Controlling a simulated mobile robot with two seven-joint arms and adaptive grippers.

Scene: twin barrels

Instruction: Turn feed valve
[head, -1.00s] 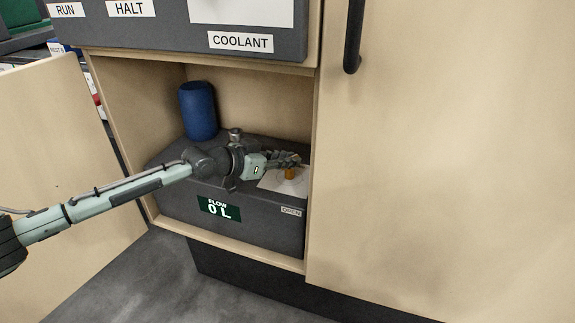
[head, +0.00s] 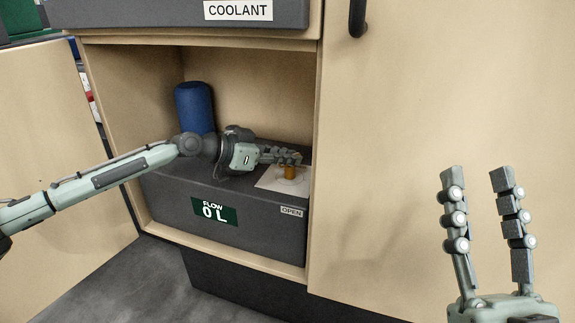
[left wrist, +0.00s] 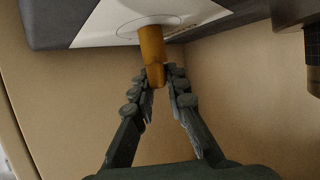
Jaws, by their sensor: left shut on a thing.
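The feed valve is an orange-brown handle (head: 290,171) on a white plate (head: 268,182) on top of a dark grey box (head: 255,212) inside the open cabinet. My left gripper (head: 298,158) reaches in from the left and is shut on the handle. In the left wrist view the handle (left wrist: 152,48) runs down between the two fingertips (left wrist: 158,78). My right gripper (head: 477,178) is raised in front of the closed door, its fingers apart and empty.
A blue cylinder (head: 195,108) stands behind the left arm in the cabinet. An open door (head: 60,150) is at left, a closed door (head: 400,110) with a black handle (head: 357,18) at right. A grey panel labelled "COOLANT" (head: 238,10) is above.

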